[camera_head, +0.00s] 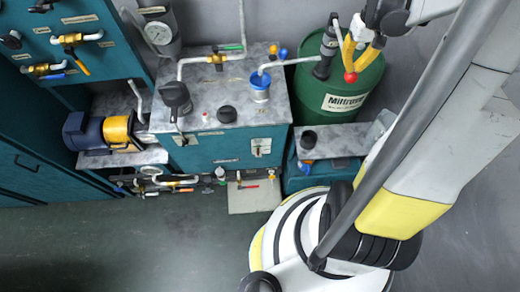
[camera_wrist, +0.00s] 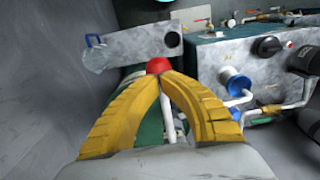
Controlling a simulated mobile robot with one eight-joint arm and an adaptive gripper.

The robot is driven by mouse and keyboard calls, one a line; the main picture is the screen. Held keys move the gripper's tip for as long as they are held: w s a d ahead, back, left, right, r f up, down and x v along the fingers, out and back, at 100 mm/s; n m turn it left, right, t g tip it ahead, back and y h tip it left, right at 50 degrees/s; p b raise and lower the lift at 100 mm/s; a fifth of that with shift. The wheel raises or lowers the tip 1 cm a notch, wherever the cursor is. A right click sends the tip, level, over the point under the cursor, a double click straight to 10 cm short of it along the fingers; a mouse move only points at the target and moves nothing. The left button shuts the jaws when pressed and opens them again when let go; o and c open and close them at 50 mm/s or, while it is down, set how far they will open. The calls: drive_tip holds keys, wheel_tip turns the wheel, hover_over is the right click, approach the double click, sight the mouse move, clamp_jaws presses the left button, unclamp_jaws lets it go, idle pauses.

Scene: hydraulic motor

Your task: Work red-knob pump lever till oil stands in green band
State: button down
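The red knob (camera_head: 350,77) is at the tips of my gripper (camera_head: 357,68), by the top of the green drum labelled "Miltrova" (camera_head: 345,104). In the wrist view the yellow fingers of my gripper (camera_wrist: 162,76) close in on the red knob (camera_wrist: 158,65), their tips against it. A pale lever rod (camera_wrist: 167,115) shows between the fingers. The dark pump body (camera_head: 326,52) stands on the drum, with a pale pipe running to a blue-rimmed cup (camera_head: 260,86) on the teal tank (camera_head: 225,148). I cannot make out a green band or oil level.
A blue and yellow motor (camera_head: 98,132) sits left of the tank. A pressure gauge (camera_head: 158,33) and brass valves (camera_head: 70,38) are at upper left. A small grey-topped bench (camera_head: 335,138) stands before the drum. The floor (camera_head: 130,235) at lower left is clear.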

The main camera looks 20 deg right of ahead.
drive_tip(key=shift+f+b, duration=0.7)
drive_tip(key=shift+f, duration=0.5)
drive_tip(key=shift+f+b, duration=0.65)
drive_tip(key=shift+b, duration=0.05)
wheel_tip(320, 180, up, 16)
drive_tip(key=p, duration=1.1)
drive_tip(key=shift+r+p, duration=0.25)
drive_tip(key=shift+p, duration=0.05)
